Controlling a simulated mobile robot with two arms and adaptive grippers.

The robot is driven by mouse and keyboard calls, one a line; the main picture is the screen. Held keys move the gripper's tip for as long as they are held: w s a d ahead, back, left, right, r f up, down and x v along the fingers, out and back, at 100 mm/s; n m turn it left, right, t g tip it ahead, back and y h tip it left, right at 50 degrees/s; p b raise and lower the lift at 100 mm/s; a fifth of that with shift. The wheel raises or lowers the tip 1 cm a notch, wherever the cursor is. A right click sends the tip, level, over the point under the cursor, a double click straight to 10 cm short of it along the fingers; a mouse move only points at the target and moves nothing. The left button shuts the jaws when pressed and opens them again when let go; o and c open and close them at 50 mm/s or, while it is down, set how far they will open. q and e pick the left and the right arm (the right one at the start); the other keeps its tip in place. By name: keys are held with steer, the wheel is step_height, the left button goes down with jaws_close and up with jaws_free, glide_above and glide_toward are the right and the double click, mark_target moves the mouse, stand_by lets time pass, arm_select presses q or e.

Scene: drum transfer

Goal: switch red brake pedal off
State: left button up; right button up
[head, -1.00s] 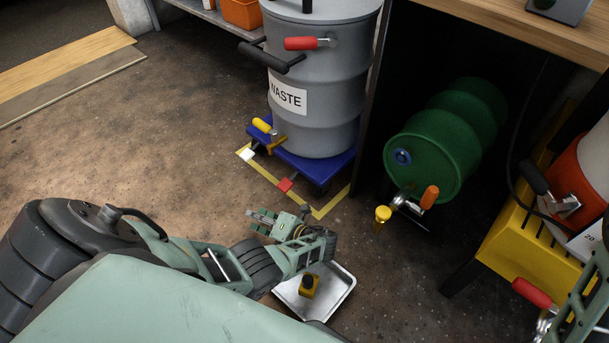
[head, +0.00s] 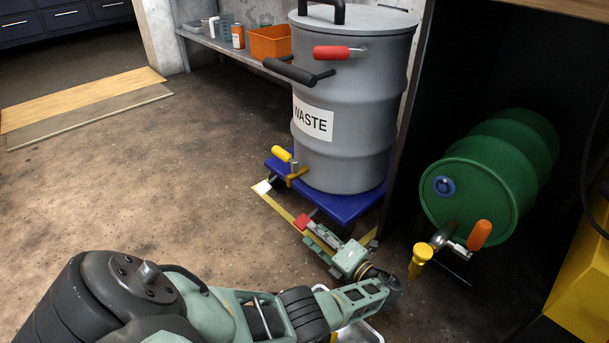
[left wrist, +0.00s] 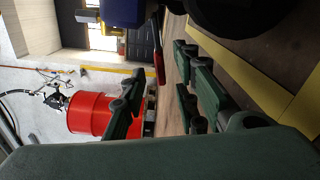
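The red brake pedal (head: 302,222) sticks out low from the front of the blue dolly (head: 350,207) under the grey waste drum (head: 348,115). My left gripper (head: 314,238) is low over the floor, its fingertips close to the red pedal. In the left wrist view the fingers (left wrist: 160,75) are apart with nothing clamped between them. The red pedal (left wrist: 158,52) shows edge-on just past the tips there. I cannot tell whether they touch it. A white pedal (head: 262,187) sits on the dolly's left side. My right gripper is out of view.
A green drum (head: 482,190) with an orange-handled tap and a yellow part (head: 421,255) lies right of my left gripper. Yellow tape (head: 275,204) marks the floor by the dolly. A shelf with an orange bin (head: 270,42) stands behind.

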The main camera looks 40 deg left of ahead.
mark_target(304, 220)
arm_select(q)
steer(key=a+b, duration=0.1)
steer(key=a, duration=0.3)
steer(key=shift+w+a+f, duration=0.15)
steer(key=shift+a, duration=0.05)
steer(key=shift+a+b, duration=0.5)
steer(key=shift+a, duration=0.25)
steer(key=shift+w, duration=0.1)
steer(key=shift+c, duration=0.4)
jaws_close()
